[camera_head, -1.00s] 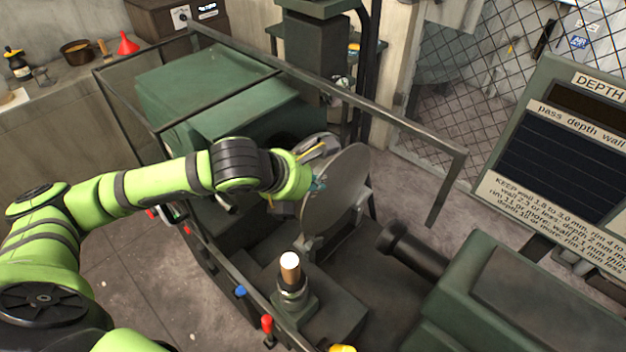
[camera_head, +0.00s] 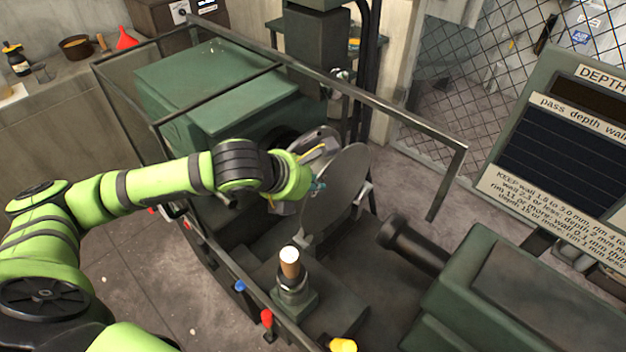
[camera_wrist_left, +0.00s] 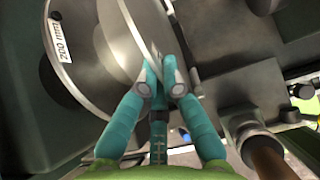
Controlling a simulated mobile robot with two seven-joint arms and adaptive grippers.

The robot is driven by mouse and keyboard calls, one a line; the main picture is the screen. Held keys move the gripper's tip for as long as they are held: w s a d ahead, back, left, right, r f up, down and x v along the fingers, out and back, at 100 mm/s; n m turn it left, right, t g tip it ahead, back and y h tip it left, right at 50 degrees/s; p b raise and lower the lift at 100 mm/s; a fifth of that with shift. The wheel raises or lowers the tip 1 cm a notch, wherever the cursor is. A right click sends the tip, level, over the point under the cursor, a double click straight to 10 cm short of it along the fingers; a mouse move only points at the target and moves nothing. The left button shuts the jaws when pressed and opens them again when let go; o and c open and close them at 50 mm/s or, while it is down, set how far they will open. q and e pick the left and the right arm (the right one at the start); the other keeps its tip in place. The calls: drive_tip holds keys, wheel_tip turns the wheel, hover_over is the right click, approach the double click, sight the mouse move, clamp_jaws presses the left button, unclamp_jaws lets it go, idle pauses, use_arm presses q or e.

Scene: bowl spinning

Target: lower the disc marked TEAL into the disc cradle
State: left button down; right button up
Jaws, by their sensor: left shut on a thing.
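My left gripper (camera_head: 318,186) is shut on the rim of a thin grey metal disc (camera_head: 340,190). The disc stands steeply on edge in front of the spinning machine. In the left wrist view, the teal fingers (camera_wrist_left: 160,88) pinch the rim of the disc (camera_wrist_left: 128,40). No TEAL marking can be read on it. A grey bracket (camera_head: 362,194) shows just right of the disc; I cannot tell whether it is the disc cradle or whether the disc touches it. My right gripper is not in view.
A round part labelled 200 mm (camera_wrist_left: 62,40) lies close behind the disc. A dark cylinder (camera_head: 410,245) points toward the disc from the right. A metal guard rail (camera_head: 400,118) runs around the machine.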

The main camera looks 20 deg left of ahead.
use_arm(q)
drive_tip(key=shift+f, duration=0.3)
drive_tip(key=shift+f, duration=0.25)
drive_tip(key=c, duration=1.3)
unclamp_jaws()
drive_tip(key=v, duration=0.7)
drive_tip(key=shift+s+r, duration=0.15)
drive_tip(key=shift+s, duration=0.1)
